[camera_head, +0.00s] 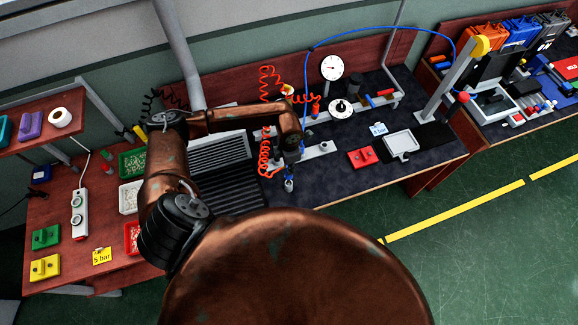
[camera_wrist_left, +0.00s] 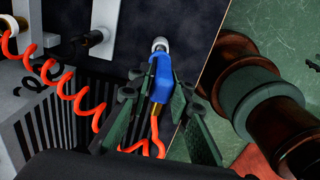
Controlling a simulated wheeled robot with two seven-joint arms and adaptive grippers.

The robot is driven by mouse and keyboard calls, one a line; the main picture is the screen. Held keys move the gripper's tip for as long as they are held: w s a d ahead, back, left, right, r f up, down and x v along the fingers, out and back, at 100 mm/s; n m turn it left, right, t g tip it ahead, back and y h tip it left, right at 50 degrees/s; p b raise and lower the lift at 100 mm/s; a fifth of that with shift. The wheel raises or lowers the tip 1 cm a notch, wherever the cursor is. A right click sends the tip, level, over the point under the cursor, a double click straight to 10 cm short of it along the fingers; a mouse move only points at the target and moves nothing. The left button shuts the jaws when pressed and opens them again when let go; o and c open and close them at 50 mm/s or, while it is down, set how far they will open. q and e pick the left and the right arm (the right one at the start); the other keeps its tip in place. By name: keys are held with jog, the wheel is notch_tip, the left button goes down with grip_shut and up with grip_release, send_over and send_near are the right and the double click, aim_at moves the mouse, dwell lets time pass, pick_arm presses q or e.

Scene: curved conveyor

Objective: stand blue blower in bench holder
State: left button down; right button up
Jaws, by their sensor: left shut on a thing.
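The blue blower (camera_wrist_left: 161,78) has a pale metal nozzle at its far end and an orange coiled hose at its near end. My left gripper (camera_wrist_left: 154,98) is shut on it, with one dark green finger on each side. In the head view my left gripper (camera_head: 291,162) hangs near the bench's front edge, and the blower's tip (camera_head: 289,185) shows below it. A grey metal bar (camera_head: 322,150) with small fittings lies on the bench just right of the gripper; I cannot tell which fitting is the holder. My right gripper is not in view.
Orange coiled hose (camera_head: 264,155) hangs beside my left wrist. A ribbed dark panel (camera_head: 225,180) lies left of the gripper. A red block (camera_head: 362,157) and a white tray (camera_head: 401,144) sit to the right. Dark bench top (camera_head: 335,180) in front is clear.

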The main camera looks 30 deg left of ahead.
pick_arm(q)
jog(key=shift+f+b, duration=3.05)
jog(key=shift+f, duration=0.5)
jog(key=c, duration=1.7)
grip_release()
notch_tip(320, 180, up, 12)
jog(key=shift+r, duration=0.1)
